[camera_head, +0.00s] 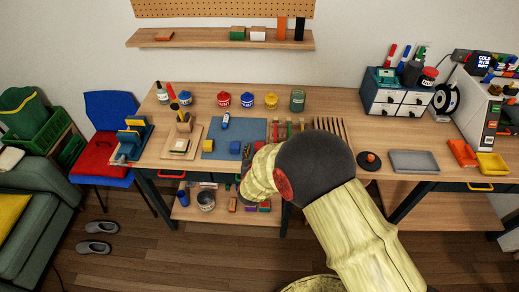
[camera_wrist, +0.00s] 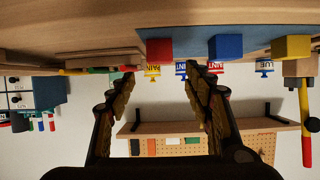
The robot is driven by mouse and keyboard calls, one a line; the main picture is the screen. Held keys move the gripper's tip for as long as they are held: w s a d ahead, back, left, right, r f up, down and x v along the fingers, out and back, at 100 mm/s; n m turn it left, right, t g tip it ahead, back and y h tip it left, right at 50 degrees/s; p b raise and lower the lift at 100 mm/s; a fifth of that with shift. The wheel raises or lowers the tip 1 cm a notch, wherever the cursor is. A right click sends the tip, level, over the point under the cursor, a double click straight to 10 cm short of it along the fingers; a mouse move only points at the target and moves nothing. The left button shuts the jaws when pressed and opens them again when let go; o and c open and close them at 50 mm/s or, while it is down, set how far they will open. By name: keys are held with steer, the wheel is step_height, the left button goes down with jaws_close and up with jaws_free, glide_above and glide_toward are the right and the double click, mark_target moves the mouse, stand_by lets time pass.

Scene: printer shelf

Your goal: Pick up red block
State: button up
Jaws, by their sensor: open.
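The wrist view is upside down. In it the red block (camera_wrist: 159,50) sits at the edge of the blue mat (camera_wrist: 262,36), in a row with a blue block (camera_wrist: 225,46) and a yellow block (camera_wrist: 291,47). My gripper (camera_wrist: 160,75) is open and empty, its two fingers spread on either side of the red block's line, apart from it.
The yellow block (camera_head: 208,146) and blue block (camera_head: 235,147) stand left of the red one. Paint cans (camera_head: 247,99) line the back. A slotted wooden rack (camera_head: 333,127) is to the right. A lower shelf (camera_head: 225,208) holds several items.

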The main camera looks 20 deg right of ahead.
mark_target(259, 144)
steer(key=x, duration=0.2)
steer(key=shift+w+d+f+b, duration=0.1)
steer(key=shift+d+f+b, duration=0.1)
steer(key=shift+f+b, duration=0.15)
steer(key=b+x, duration=0.1)
steer(key=x, duration=0.3)
steer(key=shift+w+a+f, duration=0.1)
steer(key=shift+w+f, duration=0.05)
steer(key=shift+w+f+b, duration=0.1)
steer(key=shift+w+b, duration=0.25)
steer(key=shift+w, duration=0.15)
steer(key=c, duration=0.3)
steer(key=c, duration=0.8)
steer(key=shift+c, duration=0.3)
